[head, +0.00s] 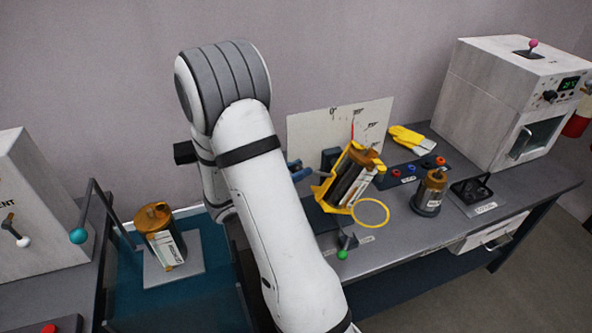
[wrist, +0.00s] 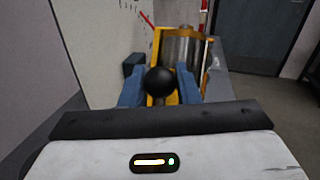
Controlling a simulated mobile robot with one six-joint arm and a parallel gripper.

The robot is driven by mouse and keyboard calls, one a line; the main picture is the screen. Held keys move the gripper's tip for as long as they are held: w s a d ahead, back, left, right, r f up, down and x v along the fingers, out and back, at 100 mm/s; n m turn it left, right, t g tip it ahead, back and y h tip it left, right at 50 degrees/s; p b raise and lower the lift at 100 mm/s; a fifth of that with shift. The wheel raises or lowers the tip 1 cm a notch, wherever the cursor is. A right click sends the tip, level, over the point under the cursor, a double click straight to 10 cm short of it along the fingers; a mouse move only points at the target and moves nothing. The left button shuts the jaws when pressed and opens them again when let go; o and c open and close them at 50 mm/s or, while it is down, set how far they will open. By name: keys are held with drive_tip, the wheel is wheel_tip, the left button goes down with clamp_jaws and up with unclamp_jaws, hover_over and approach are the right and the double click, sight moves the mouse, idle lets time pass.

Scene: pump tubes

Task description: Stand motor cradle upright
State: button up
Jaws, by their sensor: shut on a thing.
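The motor cradle (head: 328,190) is a yellow frame holding a brown-topped cylinder with a pale label. In the head view it leans to the right on its dark base on the bench, in front of a white board with angle marks. In the wrist view the cradle (wrist: 159,49) stands straight ahead. My gripper (head: 298,171) is at the cradle's left side. Its blue fingers are shut on a black round knob (wrist: 160,84), which shows in front of the cradle. How the knob joins the frame is hidden.
The angle board (head: 305,135) stands close behind the cradle. A yellow ring (head: 371,224) and a green-tipped lever (head: 343,254) are in front. A small brown-topped motor (head: 431,190) stands to the right. Another motor (head: 160,237) sits on a plate at left.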

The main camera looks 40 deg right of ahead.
clamp_jaws()
wheel_tip(320, 180, down, 8)
drive_tip(key=a+b, duration=0.2)
drive_tip(key=b, duration=0.3)
drive_tip(key=shift+w+f, duration=0.15)
drive_tip(key=shift+w, duration=0.1)
drive_tip(key=o, duration=0.8)
unclamp_jaws()
drive_tip(key=shift+d, duration=0.1)
drive_tip(key=shift+c, duration=0.2)
drive_tip(key=a+b, duration=0.1)
drive_tip(key=a, duration=0.6)
drive_tip(key=shift+a, duration=0.25)
